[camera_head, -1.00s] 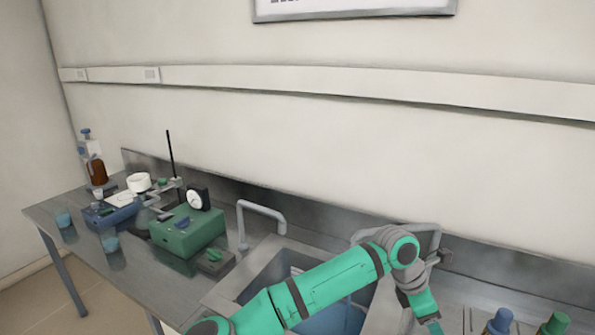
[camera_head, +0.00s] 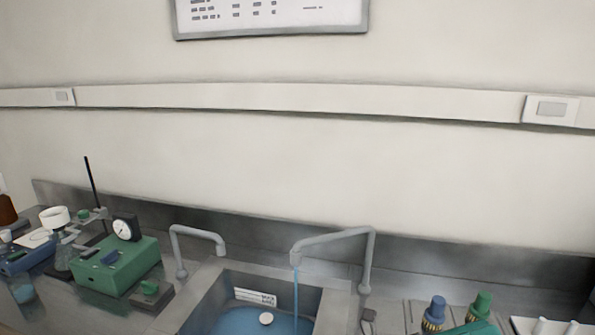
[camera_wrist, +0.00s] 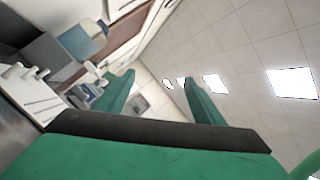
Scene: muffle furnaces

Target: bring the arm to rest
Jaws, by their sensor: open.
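My gripper (camera_wrist: 160,78) shows in the wrist view, with its two green fingers spread apart and nothing between them. The wrist view is tilted and looks toward the ceiling, with a wall and lab furniture at the left.
A sink (camera_head: 335,308) holds blue water, with a stream falling from the right tap (camera_head: 335,240). A second tap (camera_head: 198,240) stands left of it. A green box with a gauge (camera_head: 118,268) is at left. Blue-capped (camera_head: 434,313) and green-capped (camera_head: 480,305) bottles stand at right.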

